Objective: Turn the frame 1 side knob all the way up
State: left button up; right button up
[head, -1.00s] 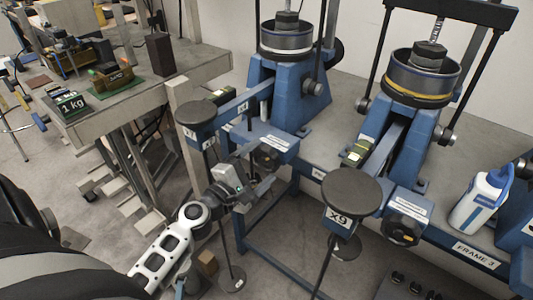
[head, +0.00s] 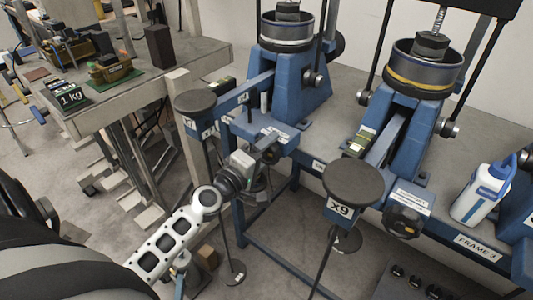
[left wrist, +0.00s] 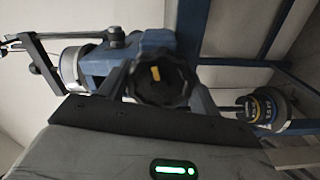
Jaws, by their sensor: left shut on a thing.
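The black lobed side knob (left wrist: 162,82) is in the middle of the left wrist view, with a short yellow mark on its face that stands nearly upright. It sits on the blue left-hand lever frame (head: 290,95), whose own number label I cannot read. My left gripper (head: 266,158) is at this knob in the head view. The left wrist view shows its two fingers (left wrist: 160,92) on either side of the knob, shut on it. In the head view the gripper mostly hides the knob. My right gripper is not in view.
A second blue frame stands to the right with its own black knob (head: 403,220) and an x9 disc (head: 352,182). An x7 disc (head: 195,103) is left of my gripper. A white bottle (head: 482,195) stands near the FRAME 3 label (head: 478,249). Hanging rods are close by.

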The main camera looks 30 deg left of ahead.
pick_arm(q)
jog(key=o, duration=1.3)
jog(key=shift+w, duration=0.15)
jog(key=shift+s, duration=0.25)
jog(key=s, duration=0.1)
jog(key=s+b, duration=0.1)
jog(key=s, duration=0.2)
jog(key=shift+s+a+f, duration=0.15)
jog(key=shift+s+a, duration=0.1)
jog(key=shift+s, duration=0.15)
jog(key=shift+s+b, duration=0.3)
jog(key=shift+s, duration=0.1)
jog(key=shift+r, duration=0.2)
